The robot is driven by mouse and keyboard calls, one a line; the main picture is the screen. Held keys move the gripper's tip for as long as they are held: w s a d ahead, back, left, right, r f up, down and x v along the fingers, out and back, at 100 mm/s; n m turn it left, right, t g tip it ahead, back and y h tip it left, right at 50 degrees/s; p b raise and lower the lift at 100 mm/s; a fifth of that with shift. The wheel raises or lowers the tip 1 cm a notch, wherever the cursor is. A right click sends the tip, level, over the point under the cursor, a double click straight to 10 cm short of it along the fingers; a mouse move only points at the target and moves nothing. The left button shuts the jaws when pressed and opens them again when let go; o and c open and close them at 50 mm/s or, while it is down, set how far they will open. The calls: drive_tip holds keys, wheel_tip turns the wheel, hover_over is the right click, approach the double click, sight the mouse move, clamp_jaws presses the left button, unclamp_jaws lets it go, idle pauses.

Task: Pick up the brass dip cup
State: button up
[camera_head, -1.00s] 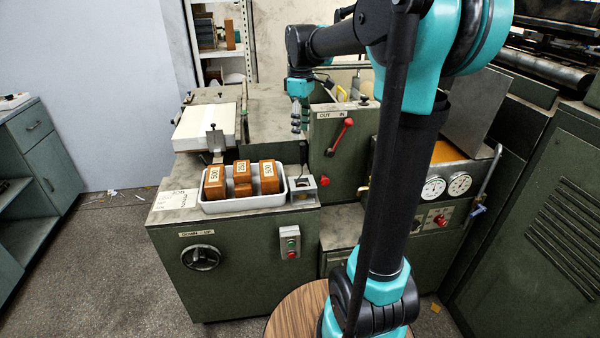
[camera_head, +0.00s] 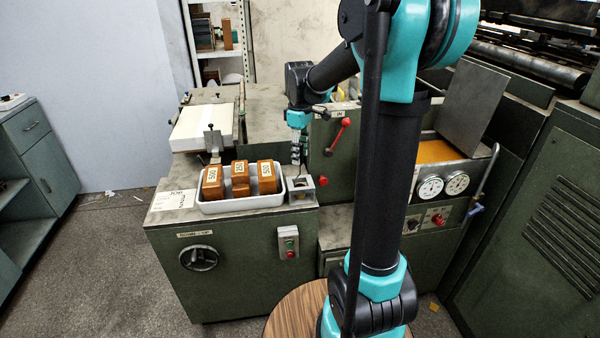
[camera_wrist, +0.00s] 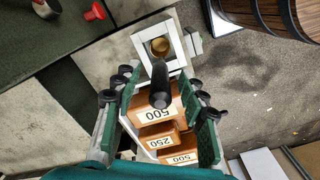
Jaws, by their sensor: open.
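The brass dip cup (camera_wrist: 159,46) shows in the wrist view as a small round brass disc inside a square light-grey holder. In the head view the holder (camera_head: 301,190) stands at the right end of the white tray, and the cup cannot be made out clearly. My gripper (camera_head: 298,162) hangs just above and behind the holder, pointing down.
The white tray (camera_head: 243,204) beside the holder carries wooden blocks (camera_head: 240,178) labelled 500, 250 and 500. A red-knobbed lever (camera_head: 338,131) and a red knob (camera_head: 325,181) stick out from the machine panel to the right. A paper stack (camera_head: 203,126) lies behind left.

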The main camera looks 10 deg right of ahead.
drive_tip(key=shift+c, duration=0.5)
clamp_jaws()
